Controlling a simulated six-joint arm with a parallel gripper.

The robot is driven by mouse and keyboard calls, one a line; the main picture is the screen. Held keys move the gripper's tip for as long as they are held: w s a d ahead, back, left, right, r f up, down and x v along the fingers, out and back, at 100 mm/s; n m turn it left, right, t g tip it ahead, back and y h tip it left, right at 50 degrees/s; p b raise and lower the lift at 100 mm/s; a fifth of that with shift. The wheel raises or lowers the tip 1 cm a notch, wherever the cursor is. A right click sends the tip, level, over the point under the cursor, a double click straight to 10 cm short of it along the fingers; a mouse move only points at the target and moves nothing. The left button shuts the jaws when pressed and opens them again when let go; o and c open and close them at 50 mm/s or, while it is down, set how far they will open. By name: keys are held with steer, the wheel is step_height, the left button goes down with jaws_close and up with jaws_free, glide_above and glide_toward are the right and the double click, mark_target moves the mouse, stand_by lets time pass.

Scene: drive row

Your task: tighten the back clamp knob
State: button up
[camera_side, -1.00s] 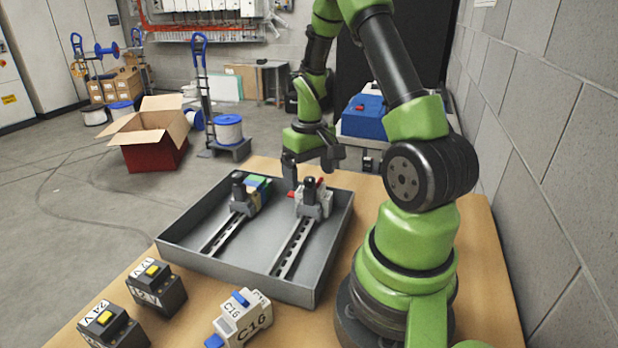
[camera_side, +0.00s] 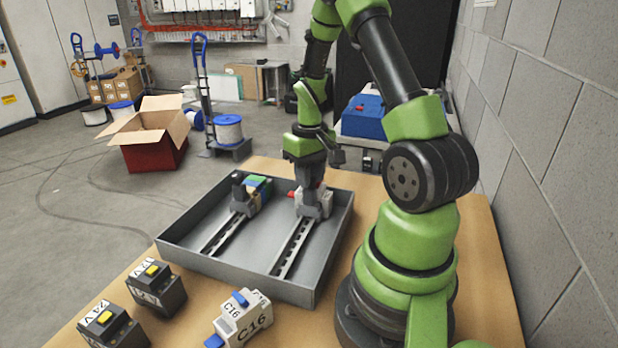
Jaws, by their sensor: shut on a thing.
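A grey tray (camera_side: 210,262) on the table holds two slotted rails. The right rail (camera_side: 291,250) has a grey clamp (camera_side: 318,210) at its far end, beside a pale module with a red part. My gripper (camera_side: 311,187) points straight down over this clamp and is shut on its dark knob, which the fingers mostly hide. The left rail (camera_side: 222,235) has another clamp with an upright dark knob (camera_side: 238,183), beside blue, green and yellow modules (camera_side: 258,187). I cannot tell from the view how tight either clamp is.
Two dark boxes with yellow buttons (camera_side: 157,287) (camera_side: 110,326) and a white C16 breaker (camera_side: 243,316) stand on the table before the tray. A blue case (camera_side: 364,118) is behind the arm. A block wall (camera_side: 545,150) is at the right.

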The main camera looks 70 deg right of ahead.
steer(key=shift+o, duration=0.6)
steer(key=shift+d, duration=0.3)
steer(key=m, duration=0.6)
steer(key=shift+m, duration=0.3)
steer(key=shift+c, duration=0.3)
steer(key=o, duration=1.4)
steer(key=shift+a, duration=0.1)
steer(key=shift+r, duration=0.1)
steer(key=shift+r, duration=3.45)
